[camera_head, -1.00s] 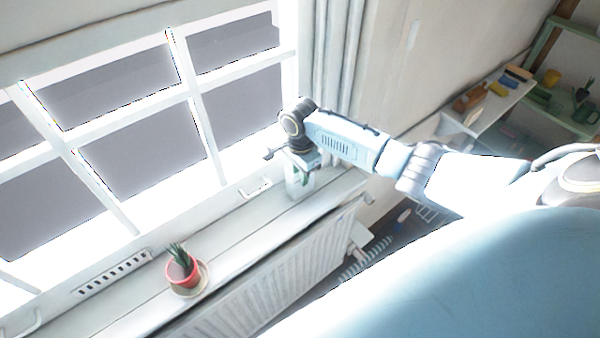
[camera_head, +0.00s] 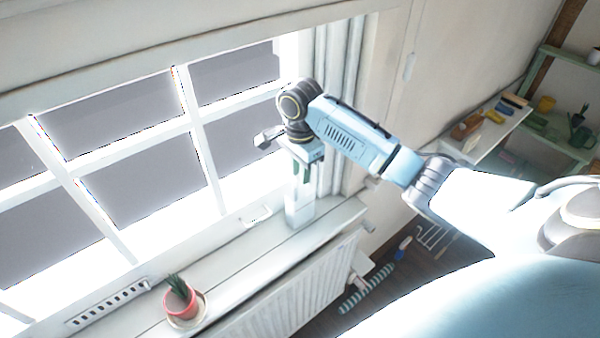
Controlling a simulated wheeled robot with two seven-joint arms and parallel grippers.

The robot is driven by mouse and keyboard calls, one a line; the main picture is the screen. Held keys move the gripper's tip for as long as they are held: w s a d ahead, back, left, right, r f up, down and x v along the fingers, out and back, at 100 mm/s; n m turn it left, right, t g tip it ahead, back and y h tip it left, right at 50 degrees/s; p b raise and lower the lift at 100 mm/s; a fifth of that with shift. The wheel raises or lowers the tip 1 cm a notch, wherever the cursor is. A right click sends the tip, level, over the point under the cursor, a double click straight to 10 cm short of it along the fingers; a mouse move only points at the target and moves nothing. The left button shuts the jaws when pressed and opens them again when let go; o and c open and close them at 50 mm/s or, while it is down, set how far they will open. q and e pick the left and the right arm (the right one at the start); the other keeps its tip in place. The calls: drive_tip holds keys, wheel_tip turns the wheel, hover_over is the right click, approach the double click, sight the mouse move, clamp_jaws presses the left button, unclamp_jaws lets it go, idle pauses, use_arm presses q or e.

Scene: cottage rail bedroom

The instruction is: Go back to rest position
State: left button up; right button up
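My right arm reaches in from the right, and my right gripper (camera_head: 303,172) points down above the right end of the windowsill (camera_head: 245,258). A pale, upright container (camera_head: 300,212) stands on the sill directly below it. My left gripper is out of view.
A potted succulent (camera_head: 181,301) in a red pot stands on the sill. The bright window (camera_head: 135,180) is close behind my gripper. A radiator (camera_head: 290,290) is below the sill. Shelves (camera_head: 555,130) with small items stand at the far right.

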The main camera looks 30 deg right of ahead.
idle(0.3)
drive_tip(key=s+a+f+n+t+y, duration=0.1)
drive_tip(key=s+a+f+n, duration=0.7)
drive_tip(key=s+a+n, duration=0.3)
drive_tip(key=s+d+r+n+t, duration=0.1)
drive_tip(key=s+n, duration=0.3)
drive_tip(key=s, duration=0.4)
drive_tip(key=s+d+r+n+t, duration=0.15)
drive_tip(key=s+n, duration=0.25)
drive_tip(key=s, duration=0.4)
wheel_tip(320, 180, down, 32)
drive_tip(key=s+f+g+b, duration=0.1)
drive_tip(key=s+b, duration=0.1)
drive_tip(key=b, duration=0.7)
drive_tip(key=s+d+f+b, duration=0.1)
drive_tip(key=s+f+b, duration=0.3)
drive_tip(key=s+f, duration=0.4)
drive_tip(key=s+d+f+g+h+b, duration=0.1)
drive_tip(key=s+f+b, duration=0.2)
drive_tip(key=s+f, duration=0.4)
wheel_tip(320, 180, down, 8)
drive_tip(key=shift+s+f+n+b, duration=0.2)
drive_tip(key=shift+s+n+b, duration=0.1)
drive_tip(key=shift+s+b, duration=0.1)
